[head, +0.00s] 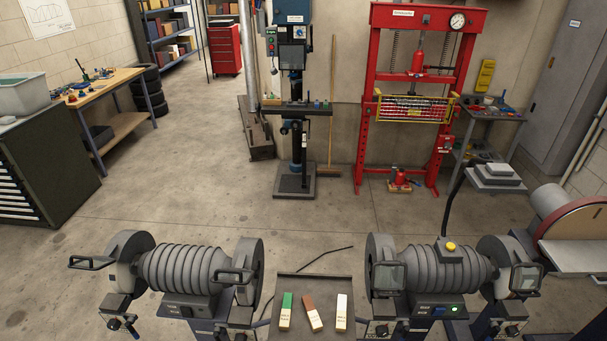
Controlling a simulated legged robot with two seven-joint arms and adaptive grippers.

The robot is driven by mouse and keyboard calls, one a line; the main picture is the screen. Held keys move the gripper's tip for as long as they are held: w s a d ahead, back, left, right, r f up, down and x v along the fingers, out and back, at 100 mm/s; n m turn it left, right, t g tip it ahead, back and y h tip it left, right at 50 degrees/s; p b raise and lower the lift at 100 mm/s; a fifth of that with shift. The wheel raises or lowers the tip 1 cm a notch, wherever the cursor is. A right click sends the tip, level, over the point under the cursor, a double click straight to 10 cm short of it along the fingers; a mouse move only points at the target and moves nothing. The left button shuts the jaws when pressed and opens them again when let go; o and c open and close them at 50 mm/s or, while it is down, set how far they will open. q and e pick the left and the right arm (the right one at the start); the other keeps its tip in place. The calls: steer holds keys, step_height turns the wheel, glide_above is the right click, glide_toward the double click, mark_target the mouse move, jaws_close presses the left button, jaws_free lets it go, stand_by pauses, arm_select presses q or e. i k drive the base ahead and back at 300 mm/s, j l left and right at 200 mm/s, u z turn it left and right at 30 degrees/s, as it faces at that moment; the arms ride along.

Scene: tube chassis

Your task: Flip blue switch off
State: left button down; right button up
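A bench grinder (431,268) stands at the lower right, with a yellow button (450,246) on top. A small bluish switch area (438,311) is on its front base, beside a lit green light (455,309). The switch's position is too small to tell. A second grinder (186,270) stands at the lower left; its front panel (185,311) is dark, with no lit light that I can see. Neither of my grippers is in view.
A dark tray (314,284) with three coloured blocks sits between the grinders. A disc sander (572,232) is close at the right edge. Behind are a drill press (293,110) and a red press (413,90). The floor between is mostly clear.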

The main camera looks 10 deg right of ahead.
mark_target(438, 312)
steer(key=z, duration=1.55)
